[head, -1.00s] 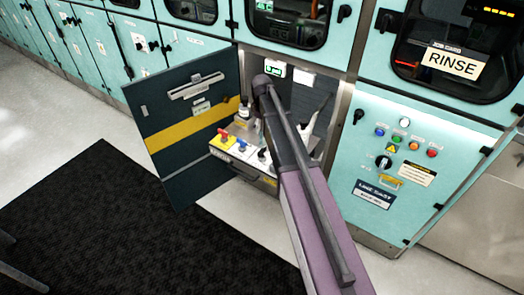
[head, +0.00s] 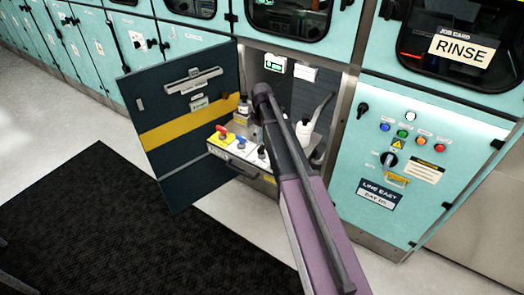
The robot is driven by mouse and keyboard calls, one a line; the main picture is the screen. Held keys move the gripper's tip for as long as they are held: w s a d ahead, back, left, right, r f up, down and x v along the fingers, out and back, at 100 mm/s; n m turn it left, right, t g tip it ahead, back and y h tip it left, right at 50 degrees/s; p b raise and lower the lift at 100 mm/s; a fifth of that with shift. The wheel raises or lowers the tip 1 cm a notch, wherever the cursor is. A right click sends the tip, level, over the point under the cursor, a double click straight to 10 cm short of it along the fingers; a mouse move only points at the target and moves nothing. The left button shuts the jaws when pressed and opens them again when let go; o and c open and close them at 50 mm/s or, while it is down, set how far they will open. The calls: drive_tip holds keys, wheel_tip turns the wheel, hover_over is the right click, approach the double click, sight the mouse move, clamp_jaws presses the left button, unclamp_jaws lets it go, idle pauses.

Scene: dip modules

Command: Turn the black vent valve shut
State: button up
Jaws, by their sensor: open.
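An open cupboard holds a pull-out valve panel (head: 229,159) with a red-handled valve (head: 221,131) on a yellow part, a blue-handled valve (head: 240,143) and a black-handled valve (head: 262,151) on white parts. The black valve is the rightmost one visible, right beside my arm, which partly covers this end of the panel. Its handle is too small to tell how far it is turned. My arm reaches from the lower right into the cupboard opening. My gripper does not show in this view.
The dark cupboard door (head: 188,170) with a yellow stripe stands open to the left. A white bottle (head: 305,131) with a spout stands right of my arm, and another bottle (head: 244,108) stands behind the panel. A teal control panel (head: 400,165) is at right. A black mat (head: 90,220) covers the floor.

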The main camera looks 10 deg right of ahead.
sight(262, 146)
drive_tip(key=shift+f+b, duration=3.05)
drive_tip(key=shift+f, duration=0.35)
drive_tip(key=c, duration=1)
